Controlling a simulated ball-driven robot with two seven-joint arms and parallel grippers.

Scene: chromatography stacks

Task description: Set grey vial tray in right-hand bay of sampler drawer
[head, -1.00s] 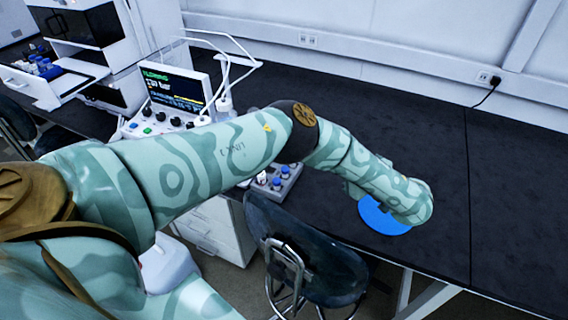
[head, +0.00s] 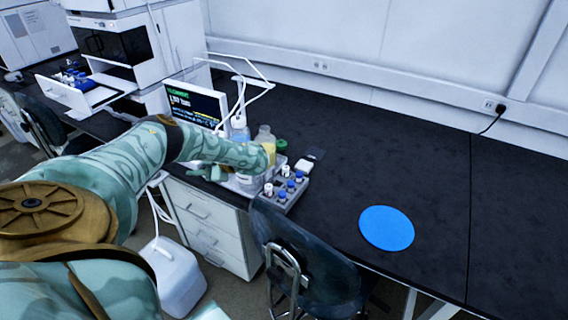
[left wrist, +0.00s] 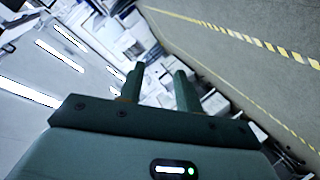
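The grey vial tray (head: 284,201) stands on the dark bench near its front edge, in the head view. It holds several blue- and white-capped vials. The sampler drawer (head: 72,99) is pulled out of the white instrument at upper left. Blue-capped vials sit in its left part; its right part looks bare and white. My left gripper (head: 207,172) is left of the grey tray, apart from it, and partly hidden by my forearm. In the left wrist view its two fingers (left wrist: 158,85) stand apart with nothing between them. My right gripper is not in view.
A screen unit (head: 196,104), bottles (head: 264,137) and a green cap (head: 281,145) stand behind the tray. A blue round mat (head: 386,228) lies on the clear bench at right. A chair (head: 305,250) stands in front, and a white canister (head: 180,275) on the floor.

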